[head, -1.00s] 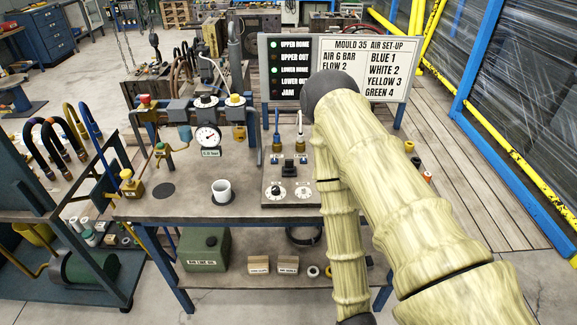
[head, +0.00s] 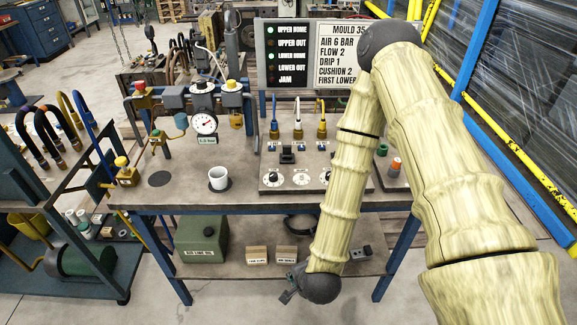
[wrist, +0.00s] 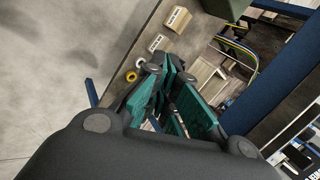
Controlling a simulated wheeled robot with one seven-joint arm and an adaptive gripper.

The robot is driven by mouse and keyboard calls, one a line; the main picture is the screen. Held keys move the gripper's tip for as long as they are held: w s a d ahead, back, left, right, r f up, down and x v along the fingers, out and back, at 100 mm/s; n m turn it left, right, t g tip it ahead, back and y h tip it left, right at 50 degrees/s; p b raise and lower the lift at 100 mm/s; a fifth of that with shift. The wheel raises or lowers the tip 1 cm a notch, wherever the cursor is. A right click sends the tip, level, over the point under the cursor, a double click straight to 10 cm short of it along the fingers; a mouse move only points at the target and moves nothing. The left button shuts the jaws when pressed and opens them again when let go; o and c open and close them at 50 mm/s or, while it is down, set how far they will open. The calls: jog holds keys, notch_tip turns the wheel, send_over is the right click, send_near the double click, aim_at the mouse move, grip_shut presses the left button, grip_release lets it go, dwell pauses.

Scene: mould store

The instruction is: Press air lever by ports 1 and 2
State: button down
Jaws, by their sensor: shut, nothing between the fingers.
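A black air lever (head: 288,156) stands on the grey port panel (head: 268,188) on the bench, between and just in front of the first two ports. My gripper (head: 289,297) is low in front of the bench, below the top and well away from the lever. It is shut and empty. In the wrist view, its green-padded fingers (wrist: 170,85) point toward the lower shelf; the lever is not recognisable there. My arm hides the panel's right end.
Three dials line the panel's front. A white cup (head: 219,179) and a pressure gauge (head: 204,124) stand left of it. The lower shelf holds a green oil can (head: 203,240) and small boxes (head: 257,255). The sign (head: 335,60) is partly hidden by my arm.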

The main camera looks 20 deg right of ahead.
jog(key=w+d+r+m+t+h+b, duration=0.1)
jog(key=w+r+m+t+h, duration=0.1)
jog(key=w+r+m, duration=0.6)
jog(key=w+d+r+m+t+h+b, duration=0.2)
jog(key=w+r+m+t, duration=0.2)
jog(key=w+r+m, duration=0.4)
notch_tip(320, 180, up, 5)
jog(key=m, duration=0.6)
jog(key=shift+w, duration=0.15)
jog(key=shift+f, duration=0.15)
jog(key=p, duration=0.3)
send_near(288, 154)
notch_tip(288, 154, down, 3)
jog(key=shift+a+r, duration=0.1)
jog(key=w, duration=0.1)
jog(key=w+p, duration=0.1)
jog(key=shift+w+d+r, duration=0.3)
jog(key=shift+d+r, duration=0.05)
jog(key=shift+d, duration=0.05)
jog(key=shift+w+d+r+p, duration=0.1)
jog(key=shift+w+d+p, duration=0.15)
jog(key=shift+w, duration=0.35)
